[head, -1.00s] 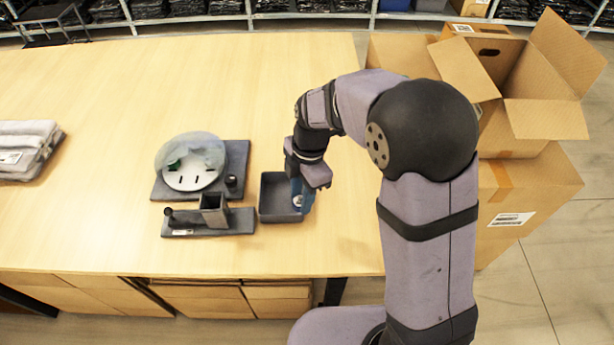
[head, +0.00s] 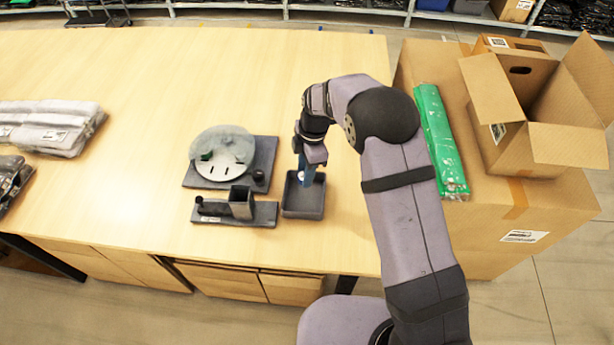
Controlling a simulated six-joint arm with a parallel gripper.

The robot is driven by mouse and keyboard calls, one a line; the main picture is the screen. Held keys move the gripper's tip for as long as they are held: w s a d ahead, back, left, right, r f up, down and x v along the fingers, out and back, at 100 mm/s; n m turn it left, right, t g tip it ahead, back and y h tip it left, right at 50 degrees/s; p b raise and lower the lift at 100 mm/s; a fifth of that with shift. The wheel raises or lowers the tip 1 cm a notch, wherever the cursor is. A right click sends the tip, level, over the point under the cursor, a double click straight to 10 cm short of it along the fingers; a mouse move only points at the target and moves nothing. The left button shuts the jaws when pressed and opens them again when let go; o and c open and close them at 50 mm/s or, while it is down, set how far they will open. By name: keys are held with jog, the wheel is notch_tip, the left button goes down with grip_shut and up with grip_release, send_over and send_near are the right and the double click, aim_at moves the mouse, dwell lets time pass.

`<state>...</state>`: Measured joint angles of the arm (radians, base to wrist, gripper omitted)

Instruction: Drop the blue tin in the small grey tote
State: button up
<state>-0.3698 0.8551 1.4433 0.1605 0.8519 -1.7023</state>
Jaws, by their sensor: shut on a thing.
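The small grey tote (head: 304,208) sits upright on the table, right of the dark fixtures. My gripper (head: 306,164) points down over the back part of the tote. Part of the tin is hidden by the gripper.
A dark fixture with a pale disc (head: 222,170) and a low dark bracket (head: 235,212) stand just left of the tote. Bagged grey garments (head: 50,128) lie far left. A green packet (head: 440,140) and an open carton (head: 540,140) are at right. The table's back is clear.

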jog(key=shift+f+b, duration=1.45)
jog(key=shift+f, duration=0.75)
jog(key=o, duration=1.1)
jog(key=shift+o, duration=0.2)
jog(key=shift+r, duration=0.1)
jog(key=shift+w+d+r+b, duration=0.15)
jog(key=shift+r+b, duration=0.25)
jog(key=shift+r, duration=0.8)
jog(key=shift+s+d+r+b, duration=0.15)
jog(key=shift+r+b, duration=0.2)
jog(key=shift+r, duration=0.85)
jog(key=shift+w+d+r+b, duration=0.15)
jog(key=shift+r+b, duration=0.25)
jog(key=shift+r, duration=0.8)
